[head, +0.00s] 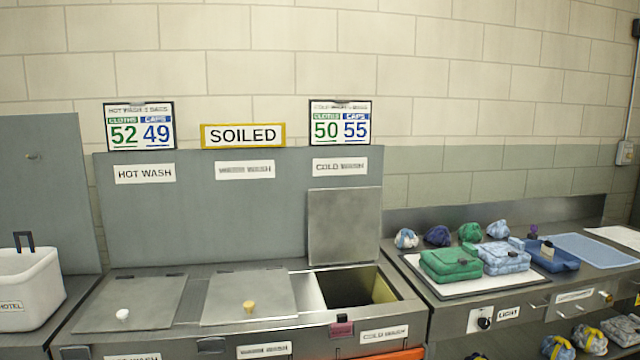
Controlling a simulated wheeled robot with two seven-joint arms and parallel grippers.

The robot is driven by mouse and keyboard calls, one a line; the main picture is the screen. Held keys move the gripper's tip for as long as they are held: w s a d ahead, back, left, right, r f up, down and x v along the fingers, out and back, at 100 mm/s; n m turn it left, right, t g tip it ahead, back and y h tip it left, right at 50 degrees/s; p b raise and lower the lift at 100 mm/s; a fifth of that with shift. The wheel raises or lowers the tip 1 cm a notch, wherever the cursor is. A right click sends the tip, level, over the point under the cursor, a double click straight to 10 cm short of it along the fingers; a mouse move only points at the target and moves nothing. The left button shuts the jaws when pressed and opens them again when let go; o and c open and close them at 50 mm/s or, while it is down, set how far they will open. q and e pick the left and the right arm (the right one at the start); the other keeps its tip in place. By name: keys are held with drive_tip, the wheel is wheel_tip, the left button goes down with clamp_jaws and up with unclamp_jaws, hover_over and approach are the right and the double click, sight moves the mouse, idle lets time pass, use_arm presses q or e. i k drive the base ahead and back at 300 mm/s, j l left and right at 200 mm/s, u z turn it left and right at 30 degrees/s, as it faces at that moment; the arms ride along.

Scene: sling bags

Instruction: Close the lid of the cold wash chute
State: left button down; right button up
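The cold wash chute (358,292) is at the right end of the grey counter, below a "COLD WASH" label (340,166). Its opening is uncovered and looks dark inside. Its grey metal lid (345,228) stands upright against the back panel behind the opening. A reddish tab (341,327) sits on the counter's front edge before the opening. Neither of my grippers is in view.
Two shut lids lie to the left, one with a white knob (123,315), one with a tan knob (249,306). A white bin (27,288) stands far left. Folded green (450,263) and blue bags (503,257) lie on the right counter.

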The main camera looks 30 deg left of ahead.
sight(344, 224)
drive_tip(key=i+l, duration=0.95)
drive_tip(key=l, duration=0.3)
